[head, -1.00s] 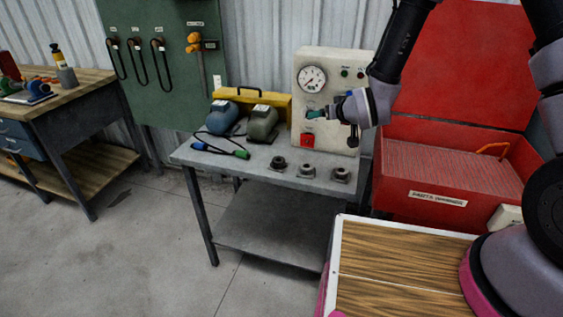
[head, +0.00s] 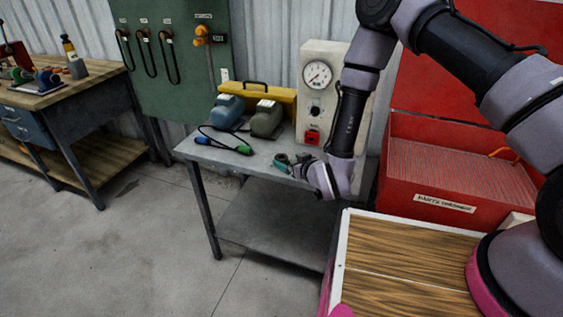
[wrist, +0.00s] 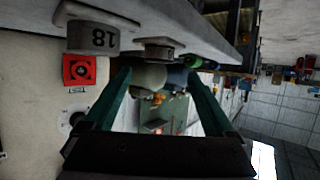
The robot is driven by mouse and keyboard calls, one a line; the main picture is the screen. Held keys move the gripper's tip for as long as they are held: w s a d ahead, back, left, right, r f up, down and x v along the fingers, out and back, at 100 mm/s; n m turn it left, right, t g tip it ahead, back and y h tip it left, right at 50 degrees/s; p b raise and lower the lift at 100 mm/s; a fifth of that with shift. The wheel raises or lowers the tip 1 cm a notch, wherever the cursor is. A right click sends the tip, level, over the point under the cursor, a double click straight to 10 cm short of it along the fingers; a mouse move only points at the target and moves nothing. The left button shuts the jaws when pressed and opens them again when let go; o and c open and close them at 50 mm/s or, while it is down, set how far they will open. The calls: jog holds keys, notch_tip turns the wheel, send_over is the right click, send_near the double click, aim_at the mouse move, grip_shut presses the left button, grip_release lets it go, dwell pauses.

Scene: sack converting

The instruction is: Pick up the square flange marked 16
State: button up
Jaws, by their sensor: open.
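My gripper (head: 283,161) is low over the front of the grey table, its teal fingers pointing left. In the wrist view my gripper (wrist: 158,74) is open, with nothing held between its fingers. That view appears upside down. A grey flange with a mark that looks like 18 (wrist: 97,37) stands close at upper left. A second grey flange (wrist: 158,47) is farther off, just beyond the fingertips and roughly in line with the gap; its number is not readable. In the head view my gripper and arm hide the flanges, and I cannot make out one marked 16.
The table (head: 222,158) also holds two rounded machines, blue (head: 226,111) and olive (head: 266,118), and a cable with blue and green ends (head: 243,149). A pale gauge panel (head: 312,103) rises behind. A red bin (head: 455,205) stands to the right.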

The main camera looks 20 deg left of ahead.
aim_at(281, 157)
jog(key=x, duration=0.5)
jog(key=shift+w+f, duration=0.15)
jog(key=shift+w, duration=0.05)
grip_shut()
